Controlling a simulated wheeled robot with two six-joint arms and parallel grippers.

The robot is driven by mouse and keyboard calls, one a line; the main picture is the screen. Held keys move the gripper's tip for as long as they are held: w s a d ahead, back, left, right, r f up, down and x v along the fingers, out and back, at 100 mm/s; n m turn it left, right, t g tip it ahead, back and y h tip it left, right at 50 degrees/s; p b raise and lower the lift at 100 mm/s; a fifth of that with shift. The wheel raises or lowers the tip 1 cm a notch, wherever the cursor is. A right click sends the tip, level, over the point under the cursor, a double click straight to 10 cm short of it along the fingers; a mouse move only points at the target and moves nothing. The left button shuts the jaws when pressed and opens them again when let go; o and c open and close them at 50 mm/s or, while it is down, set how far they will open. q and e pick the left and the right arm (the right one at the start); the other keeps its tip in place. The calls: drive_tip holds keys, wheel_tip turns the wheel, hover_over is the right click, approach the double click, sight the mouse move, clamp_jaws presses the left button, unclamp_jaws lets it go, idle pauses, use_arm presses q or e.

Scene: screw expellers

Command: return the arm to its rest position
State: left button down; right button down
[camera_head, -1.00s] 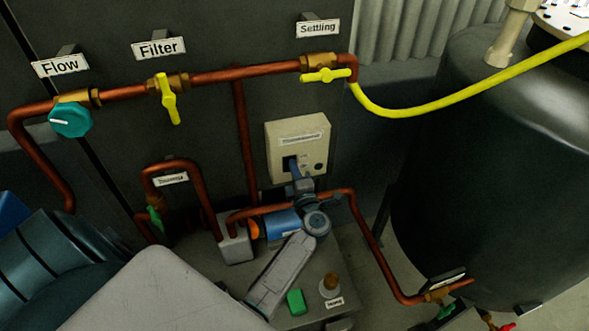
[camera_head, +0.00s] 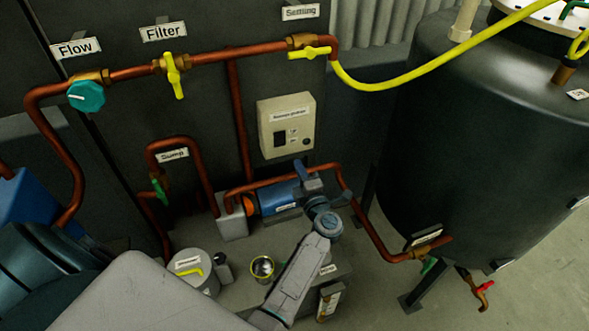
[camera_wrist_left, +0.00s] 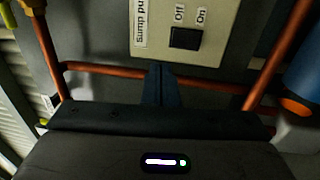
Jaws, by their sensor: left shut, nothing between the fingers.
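My left gripper (camera_head: 311,182) is shut and empty, in front of the blue pump (camera_head: 279,197) and below the beige switch box (camera_head: 301,108). A gap separates it from the box. In the left wrist view the closed dark fingers (camera_wrist_left: 160,84) point at the lower side of the box (camera_wrist_left: 148,38), short of its black switch (camera_wrist_left: 184,38) with Off and On labels. My left arm reaches in from the bottom of the head view. My right gripper does not show.
A copper pipe (camera_head: 210,70) with yellow and teal valve handles runs above. Another copper pipe (camera_head: 377,233) passes close by the gripper. A large dark tank (camera_head: 480,150) stands at right. A lidded white container (camera_head: 190,268) and a small open tin (camera_head: 262,268) sit below.

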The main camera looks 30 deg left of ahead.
use_arm(q)
drive_tip(key=s+d+f+m+h, duration=0.2)
drive_tip(key=s+f+m+h, duration=0.4)
drive_tip(key=f, duration=0.6)
drive_tip(key=s+d+f+m+h, duration=0.25)
drive_tip(key=f+m, duration=0.45)
drive_tip(key=f, duration=0.4)
drive_tip(key=s+d+f+m+h, duration=0.1)
drive_tip(key=s+f+m+h, duration=0.5)
drive_tip(key=f, duration=0.6)
drive_tip(key=s+a+f+m+g, duration=0.1)
drive_tip(key=s+f+m+g, duration=0.4)
drive_tip(key=s+f, duration=0.8)
drive_tip(key=s+a+f+m+g, duration=0.1)
drive_tip(key=s+a+f+g, duration=0.1)
drive_tip(key=s, duration=0.6)
drive_tip(key=s+a+f+m+g, duration=0.1)
drive_tip(key=s+a+f+g, duration=0.1)
drive_tip(key=s, duration=0.7)
drive_tip(key=s+a+f+m+g, duration=0.2)
drive_tip(key=s+f, duration=0.1)
drive_tip(key=s, duration=0.5)
drive_tip(key=shift+s+g+y, duration=0.2)
drive_tip(key=shift+g+y, duration=0.1)
drive_tip(key=shift+y, duration=0.05)
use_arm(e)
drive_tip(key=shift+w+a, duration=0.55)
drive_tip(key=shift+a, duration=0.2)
